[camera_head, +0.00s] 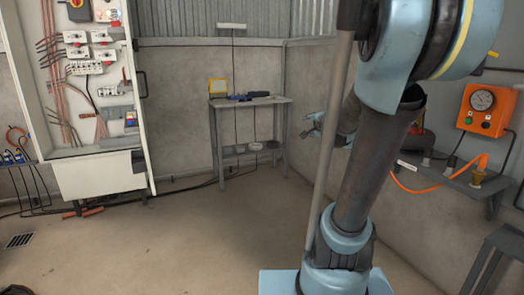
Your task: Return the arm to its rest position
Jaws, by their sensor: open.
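My arm, light blue and dark grey, fills the right of the head view. Its blue base (328,282) is at the bottom, a dark link (375,165) leans up and right, and a large blue joint (425,45) is at the top. Behind the dark link, the arm's far end shows at mid-height, pointing left. My gripper (308,130) there is small and partly hidden by the arm. Its jaws are open, and I see nothing held in it.
An open electrical cabinet (95,90) stands at the left. An orange gauge box (485,109) hangs above a right-hand shelf with an orange hose (425,190). The floor between is mostly clear.

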